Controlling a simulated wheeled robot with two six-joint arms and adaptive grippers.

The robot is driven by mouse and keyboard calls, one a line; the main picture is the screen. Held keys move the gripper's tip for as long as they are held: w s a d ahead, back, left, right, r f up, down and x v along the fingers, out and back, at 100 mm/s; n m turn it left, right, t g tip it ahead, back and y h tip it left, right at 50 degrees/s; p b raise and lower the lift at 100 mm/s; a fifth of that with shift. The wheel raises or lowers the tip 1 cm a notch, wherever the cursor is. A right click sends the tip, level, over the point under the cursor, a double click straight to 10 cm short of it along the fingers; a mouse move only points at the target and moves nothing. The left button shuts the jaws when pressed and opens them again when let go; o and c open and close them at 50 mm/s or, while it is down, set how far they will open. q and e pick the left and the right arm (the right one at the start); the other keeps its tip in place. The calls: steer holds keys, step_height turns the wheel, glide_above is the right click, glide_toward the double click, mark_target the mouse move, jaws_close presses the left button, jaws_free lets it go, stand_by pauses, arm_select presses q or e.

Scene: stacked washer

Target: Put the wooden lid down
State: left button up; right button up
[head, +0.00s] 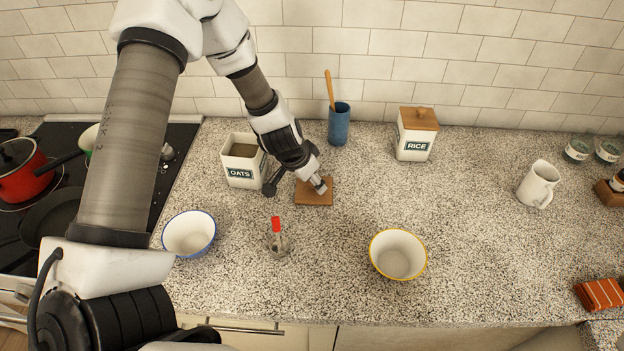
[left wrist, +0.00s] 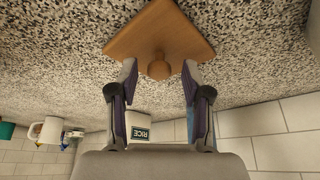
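The square wooden lid (head: 309,198) appears to lie flat on the speckled counter, just right of the open OATS canister (head: 241,165). In the left wrist view, the lid (left wrist: 160,33) has its round knob facing my gripper. My left gripper (head: 318,185) is over the lid in the head view. In the left wrist view, the fingers of my left gripper (left wrist: 159,76) are apart, one on each side of the knob, with a gap at both sides. My right gripper is not in view.
A blue cup (head: 339,125) with a wooden utensil and the lidded RICE canister (head: 414,140) stand behind. The counter right of the lid is clear.

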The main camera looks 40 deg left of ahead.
arm_select(q)
steer(key=shift+r, duration=0.1)
steer(key=shift+r+p, duration=0.35)
steer(key=p+v, duration=0.9)
steer(key=v, duration=0.2)
steer(key=shift+s+r, duration=0.2)
steer(key=shift+s, duration=0.05)
